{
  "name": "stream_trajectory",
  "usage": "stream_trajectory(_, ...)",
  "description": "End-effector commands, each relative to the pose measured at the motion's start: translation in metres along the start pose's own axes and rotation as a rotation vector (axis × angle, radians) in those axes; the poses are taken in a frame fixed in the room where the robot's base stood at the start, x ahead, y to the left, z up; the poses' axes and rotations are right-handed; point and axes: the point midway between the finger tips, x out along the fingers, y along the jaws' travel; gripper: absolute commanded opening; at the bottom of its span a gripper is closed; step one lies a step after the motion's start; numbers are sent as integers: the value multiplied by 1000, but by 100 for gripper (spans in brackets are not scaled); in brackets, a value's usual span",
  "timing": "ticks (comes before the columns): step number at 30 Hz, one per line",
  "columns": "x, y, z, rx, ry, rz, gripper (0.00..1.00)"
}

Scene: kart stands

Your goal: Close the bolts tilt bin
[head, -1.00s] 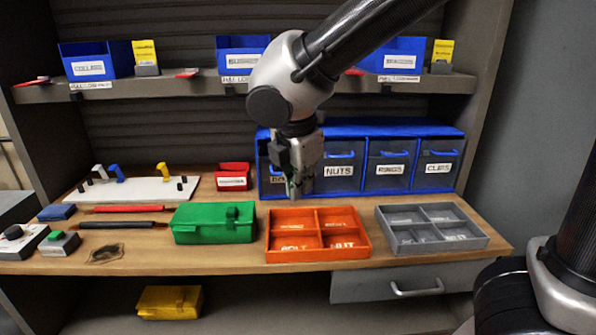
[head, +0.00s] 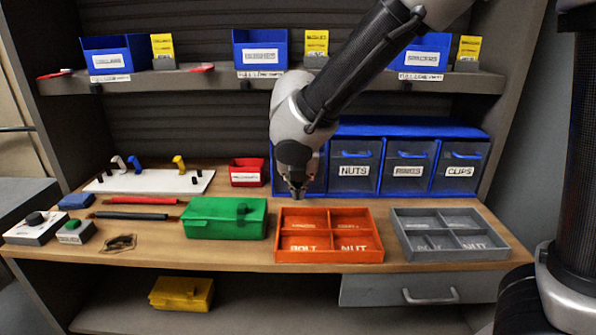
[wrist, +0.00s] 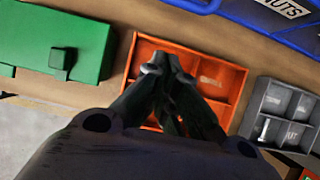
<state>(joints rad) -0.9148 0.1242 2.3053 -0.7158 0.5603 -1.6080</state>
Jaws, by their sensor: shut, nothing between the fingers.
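The blue tilt-bin cabinet (head: 400,130) stands at the back of the workbench. Its NUTS bin (head: 352,170), a middle bin (head: 408,170) and CLIPS bin (head: 460,170) look upright and shut. The leftmost bin, where the bolts bin sits, is mostly behind my wrist in the head view; its label and tilt cannot be made out. My gripper (head: 297,194) points down in front of that bin, above the back of the orange tray. In the wrist view my gripper (wrist: 166,67) is shut and empty over the orange tray, with the cabinet's blue edge at top right.
The orange divided tray (head: 330,255), grey divided tray (head: 455,255) and green box (head: 225,233) line the bench front. A small red bin (head: 247,172) stands left of the cabinet. A shelf with blue bins (head: 260,50) runs above.

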Motion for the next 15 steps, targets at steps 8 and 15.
stream_trajectory(8,16,0,31,3,0,0,0)
stream_trajectory(15,18,0,39,2,1,0,0)
